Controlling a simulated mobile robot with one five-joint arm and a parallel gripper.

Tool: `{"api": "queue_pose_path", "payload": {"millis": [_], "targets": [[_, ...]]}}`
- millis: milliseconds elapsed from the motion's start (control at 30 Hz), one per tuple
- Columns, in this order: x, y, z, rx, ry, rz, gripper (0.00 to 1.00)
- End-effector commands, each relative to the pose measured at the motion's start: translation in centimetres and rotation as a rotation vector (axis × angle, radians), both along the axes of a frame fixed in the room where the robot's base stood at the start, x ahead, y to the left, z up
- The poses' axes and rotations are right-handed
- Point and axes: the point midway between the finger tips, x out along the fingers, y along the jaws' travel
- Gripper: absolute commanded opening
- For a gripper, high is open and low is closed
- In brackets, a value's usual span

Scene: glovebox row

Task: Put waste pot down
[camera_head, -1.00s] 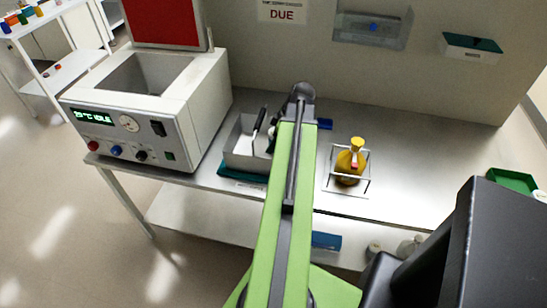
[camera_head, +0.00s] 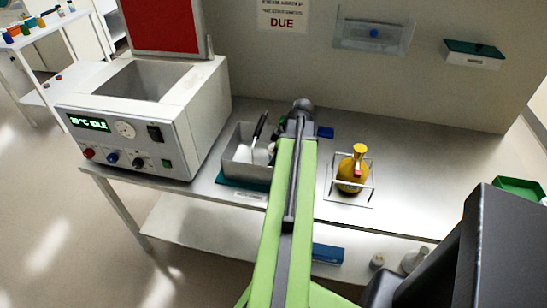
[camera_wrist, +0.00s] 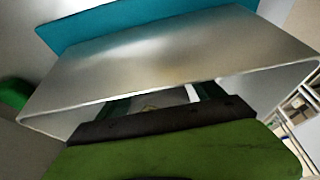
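I cannot pick out the waste pot for certain. A grey metal open box (camera_head: 243,172) stands on a teal mat (camera_head: 228,183) on the bench, with a black-handled tool (camera_head: 260,128) leaning in it. My gripper (camera_head: 280,130) is at the box's right side, mostly hidden by my arm. In the wrist view the box's wall (camera_wrist: 170,65) fills the middle. Two dark fingers of my gripper (camera_wrist: 163,102) show apart beyond its rim. A small pale and yellowish thing (camera_wrist: 150,107) shows between them; whether it is held is hidden.
A bath unit (camera_head: 140,120) with a lit display stands left. A yellow flask (camera_head: 353,170) sits in a wire holder on the right. Bench between flask and right edge is clear.

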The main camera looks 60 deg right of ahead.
Motion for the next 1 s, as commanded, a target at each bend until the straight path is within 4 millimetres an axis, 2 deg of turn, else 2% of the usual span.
{"api": "queue_pose_path", "payload": {"millis": [233,367,467,800,900,1000], "targets": [[0.0,0.0,0.2,0.000,0.000,0.000,0.77],[-0.2,-0.1,1.3,0.000,0.000,0.000,0.77],[-0.7,-0.2,2.8,-0.001,0.000,-0.001,0.77],[-3.4,-1.2,10.1,0.001,0.000,-0.002,0.77],[-4.0,-1.4,11.3,0.000,0.000,0.000,0.77],[-4.3,-1.5,11.7,0.000,0.000,-0.001,0.77]]}}
